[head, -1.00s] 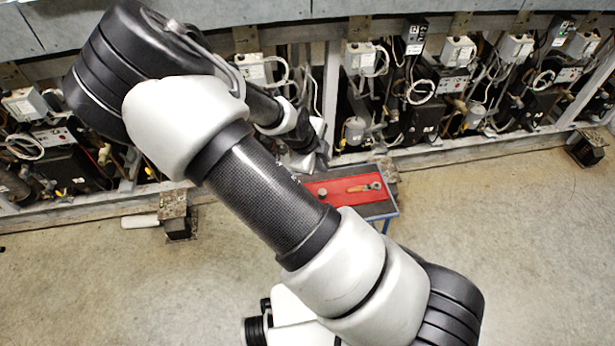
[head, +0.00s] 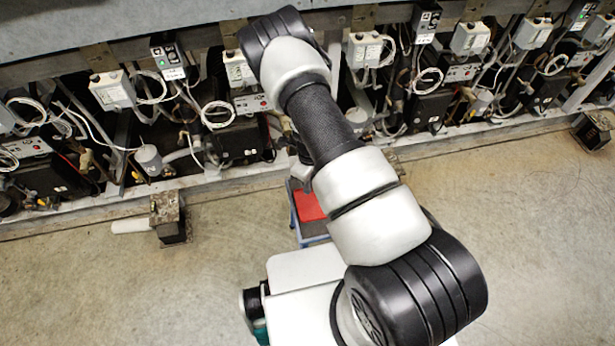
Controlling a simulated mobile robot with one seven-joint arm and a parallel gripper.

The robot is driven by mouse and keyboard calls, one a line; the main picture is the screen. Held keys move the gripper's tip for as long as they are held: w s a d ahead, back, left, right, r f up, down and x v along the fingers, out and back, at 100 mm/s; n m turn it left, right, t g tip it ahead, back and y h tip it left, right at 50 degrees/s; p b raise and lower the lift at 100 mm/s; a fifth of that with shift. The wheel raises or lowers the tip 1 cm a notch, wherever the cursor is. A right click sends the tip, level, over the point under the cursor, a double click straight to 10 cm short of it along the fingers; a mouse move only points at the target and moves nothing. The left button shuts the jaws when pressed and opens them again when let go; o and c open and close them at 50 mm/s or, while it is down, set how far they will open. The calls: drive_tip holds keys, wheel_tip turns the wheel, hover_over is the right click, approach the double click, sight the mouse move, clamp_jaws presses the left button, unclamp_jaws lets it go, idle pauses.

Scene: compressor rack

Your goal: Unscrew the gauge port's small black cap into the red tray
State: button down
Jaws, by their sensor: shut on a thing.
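The red tray (head: 309,206) stands on a small stand in front of the rack. Only its left end shows; my arm covers the rest. My gripper (head: 302,172) is mostly hidden behind my forearm. A small dark part of it shows at the back left of the tray, and I cannot tell its height above it. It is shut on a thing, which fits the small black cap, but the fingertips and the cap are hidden. I cannot make out the gauge port among the rack's pipes.
The compressor rack (head: 235,140) runs across the back, crowded with grey boxes, white cable loops and pipes. A rusty block foot (head: 168,218) stands on the floor at left.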

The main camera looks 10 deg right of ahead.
sight(309, 204)
drive_tip(key=shift+s+f+b, duration=0.15)
drive_tip(key=shift+f+b, duration=0.4)
drive_tip(key=shift+f, duration=0.25)
wheel_tip(309, 204, down, 8)
drive_tip(key=b, duration=0.6)
drive_tip(key=shift+r, duration=0.1)
drive_tip(key=c, duration=1.6)
unclamp_jaws()
drive_tip(key=shift+c, duration=0.3)
drive_tip(key=shift+c, duration=0.4)
drive_tip(key=shift+r, duration=0.1)
